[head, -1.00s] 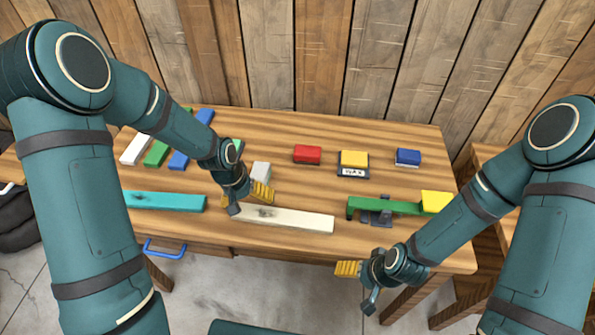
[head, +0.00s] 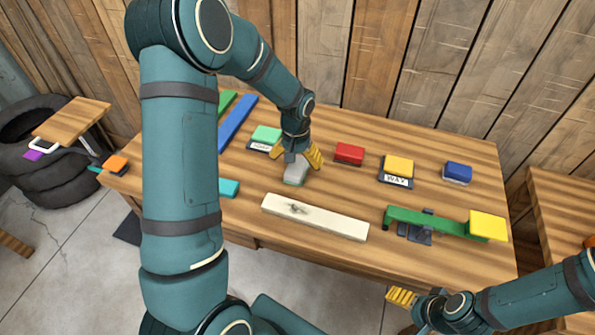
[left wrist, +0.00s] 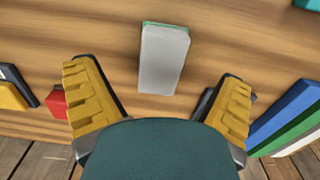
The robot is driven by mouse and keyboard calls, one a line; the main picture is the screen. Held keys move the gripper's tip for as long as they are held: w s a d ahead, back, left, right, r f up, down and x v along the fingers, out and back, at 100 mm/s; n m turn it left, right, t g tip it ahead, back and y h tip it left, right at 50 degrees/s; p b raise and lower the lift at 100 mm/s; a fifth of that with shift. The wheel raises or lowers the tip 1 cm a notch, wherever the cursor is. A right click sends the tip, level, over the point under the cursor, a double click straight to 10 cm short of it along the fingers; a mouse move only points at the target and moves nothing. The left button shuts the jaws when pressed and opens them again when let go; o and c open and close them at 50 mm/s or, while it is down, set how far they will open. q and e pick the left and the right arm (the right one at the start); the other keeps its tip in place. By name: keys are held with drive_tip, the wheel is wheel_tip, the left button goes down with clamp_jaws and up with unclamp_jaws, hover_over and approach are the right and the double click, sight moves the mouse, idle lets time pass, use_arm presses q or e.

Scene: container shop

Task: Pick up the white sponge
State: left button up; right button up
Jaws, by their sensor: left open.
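The white sponge (head: 295,173), a pale grey-white block with a thin greenish base, lies on the wooden table behind the long white plank. It also shows in the left wrist view (left wrist: 164,60), upper middle, not between the finger pads. My left gripper (head: 300,156) is open and empty, pointing down close above the sponge; its finger partly covers the sponge's far end in the head view. Whether they touch cannot be told. My right gripper (head: 402,298) is low at the right, off the table's front edge; its opening is unclear.
A red sponge (head: 349,153), a yellow one (head: 398,166) and a blue one (head: 457,172) stand to the right, a mint one (head: 266,135) behind left. The white plank (head: 315,216) lies in front. A green bar (head: 430,219) with a yellow block is at right.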

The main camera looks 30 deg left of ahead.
sight(296, 167)
use_arm(q)
drive_tip(key=shift+w+a+f+b, duration=0.2)
drive_tip(key=shift+f+b, duration=0.15)
drive_tip(key=shift+f, duration=1.15)
drive_tip(key=shift+w+a+f+b, duration=0.15)
drive_tip(key=shift+f+b, duration=0.2)
drive_tip(key=shift+f, duration=1.15)
drive_tip(key=shift+d, duration=0.15)
drive_tip(key=c, duration=1.2)
